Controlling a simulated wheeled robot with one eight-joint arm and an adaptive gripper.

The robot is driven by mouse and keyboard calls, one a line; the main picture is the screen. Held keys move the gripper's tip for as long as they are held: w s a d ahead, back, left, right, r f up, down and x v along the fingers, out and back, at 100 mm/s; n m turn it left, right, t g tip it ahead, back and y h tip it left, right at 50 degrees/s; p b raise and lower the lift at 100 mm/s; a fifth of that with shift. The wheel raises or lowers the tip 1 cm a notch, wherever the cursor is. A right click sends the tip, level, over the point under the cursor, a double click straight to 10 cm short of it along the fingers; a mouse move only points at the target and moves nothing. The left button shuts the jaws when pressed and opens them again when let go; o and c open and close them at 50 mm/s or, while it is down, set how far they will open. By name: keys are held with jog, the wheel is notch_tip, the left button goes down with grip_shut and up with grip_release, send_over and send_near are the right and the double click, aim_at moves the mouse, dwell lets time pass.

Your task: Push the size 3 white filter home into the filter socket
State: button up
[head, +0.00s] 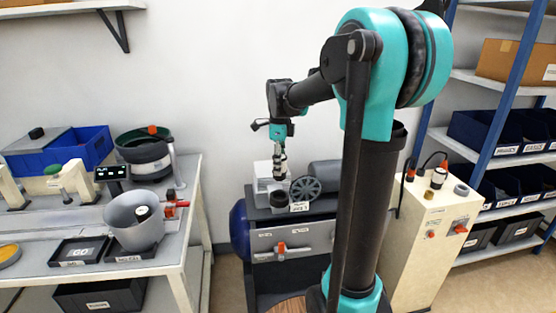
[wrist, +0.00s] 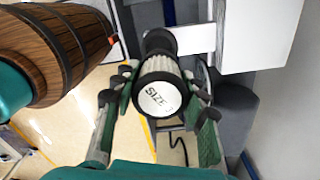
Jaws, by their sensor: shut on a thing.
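In the wrist view the size 3 white filter (wrist: 158,97) shows its round white end, marked SIZE 3, inside a dark rim. Pale ribs show beyond the rim. My gripper (wrist: 158,82) is shut on it, a finger on each side. Straight beyond the filter is a dark round fitting (wrist: 158,38) on a white block, likely the filter socket. The filter hides much of the fitting, so I cannot tell whether they touch or how far the filter is in. In the head view my gripper (head: 280,169) points down beside the white block (head: 263,170), and the filter is too small to make out.
A workbench (head: 185,240) with bowl feeders is at the left. A cream control cabinet (head: 425,235) and shelves with blue bins are at the right.

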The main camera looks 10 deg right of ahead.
aim_at(279, 180)
jog(key=shift+f, duration=3.35)
jog(key=shift+f, duration=1.4)
dwell(0.3)
jog(key=o, duration=1.4)
jog(key=shift+o, duration=0.8)
jog(key=shift+r, duration=3.6)
